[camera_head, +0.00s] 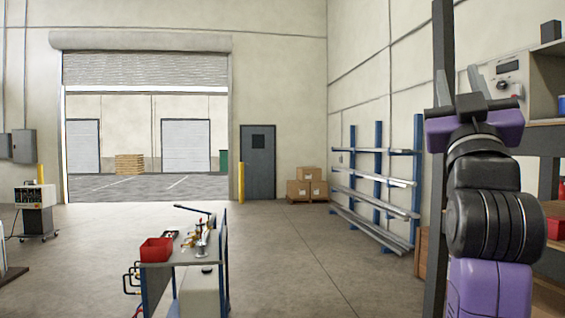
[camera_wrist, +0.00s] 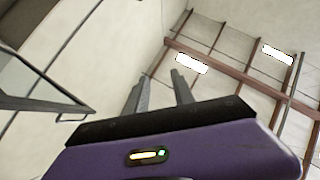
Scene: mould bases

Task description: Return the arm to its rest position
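My arm (camera_head: 490,220), purple and black, stands raised at the right of the head view. My gripper (camera_head: 460,84) is at its top, with the two grey fingers pointing up and apart. The wrist view also shows my gripper (camera_wrist: 159,92), open, with nothing between its fingers. Behind the fingers there are only wall and ceiling. No mould base can be made out in either view.
A shelf unit (camera_head: 548,122) with a grey control box (camera_head: 497,78) stands close by my arm at the right. A work cart (camera_head: 182,255) with a red bin (camera_head: 156,250) stands front left. A blue rack (camera_head: 378,175) lines the right wall. The middle floor is clear.

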